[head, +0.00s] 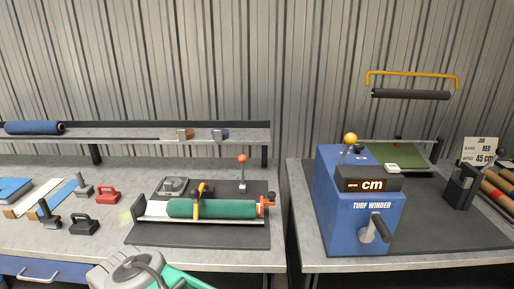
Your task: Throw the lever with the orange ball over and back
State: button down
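A lever with a yellow-orange ball (350,138) stands on top of the blue turf winder (340,215) on the right bench, its ball up. Another lever, with a red-orange ball (243,158), stands upright on a silver stem behind the green roll on the left bench. I cannot tell by colour alone which one the task names. My gripper cannot be made out; only grey and teal parts, probably of my own body, show at the bottom edge, well apart from both levers.
A green roll (225,208) lies in a cradle on a dark mat. The winder has a front crank (376,229) and a "cm" display (371,184). A gap separates the benches. Small tools lie at left.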

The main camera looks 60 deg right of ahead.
aim_at(242, 158)
jog(key=z, duration=0.7)
jog(key=i, duration=0.65)
jog(key=z, duration=1.05)
jog(key=i, duration=0.2)
jog(key=z, duration=0.15)
